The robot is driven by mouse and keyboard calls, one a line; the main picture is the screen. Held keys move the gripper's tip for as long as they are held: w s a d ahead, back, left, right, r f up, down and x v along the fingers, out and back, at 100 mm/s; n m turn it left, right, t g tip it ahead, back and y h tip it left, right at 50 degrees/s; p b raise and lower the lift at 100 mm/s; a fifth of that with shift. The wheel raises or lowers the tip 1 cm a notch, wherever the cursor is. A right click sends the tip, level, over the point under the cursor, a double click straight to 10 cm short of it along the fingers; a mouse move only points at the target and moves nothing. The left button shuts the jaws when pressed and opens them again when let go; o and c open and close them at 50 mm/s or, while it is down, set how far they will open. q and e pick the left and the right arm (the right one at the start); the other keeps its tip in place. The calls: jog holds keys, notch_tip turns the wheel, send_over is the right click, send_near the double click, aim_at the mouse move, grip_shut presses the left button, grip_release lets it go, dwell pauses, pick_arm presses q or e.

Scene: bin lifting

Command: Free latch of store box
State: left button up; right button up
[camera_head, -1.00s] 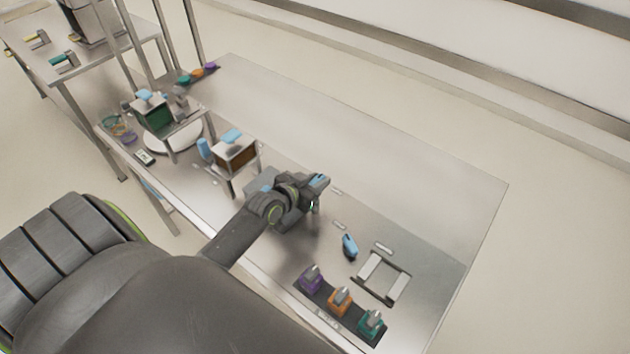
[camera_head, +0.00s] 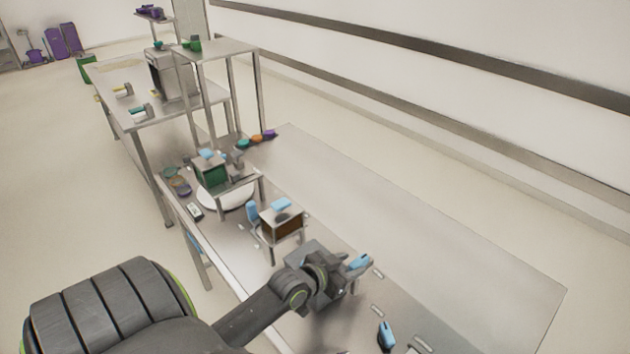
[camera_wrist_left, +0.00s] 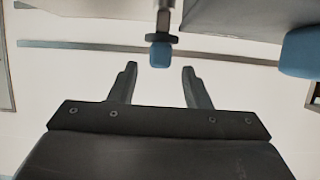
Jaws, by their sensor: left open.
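In the left wrist view the gripper (camera_wrist_left: 159,68) is open, with two dark fingers apart. A blue knob (camera_wrist_left: 160,55) on a dark collar and metal stem lies in line with the gap, around the fingertips; I cannot tell whether it is between them. A grey panel (camera_wrist_left: 235,12) and a larger blue piece (camera_wrist_left: 302,52) are at upper right. Which object is the store box is unclear; my arm hides part of this area. My right gripper is not seen.
A brown-fronted box (camera_head: 283,227) on a stand and a green box (camera_head: 212,174) are farther back on the table. A blue tool (camera_head: 386,336) lies near the bottom edge. The right side of the table (camera_head: 480,265) is clear.

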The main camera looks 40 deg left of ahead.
pick_arm(q)
jog(key=b+v, duration=0.1)
jog(key=v, duration=1.2)
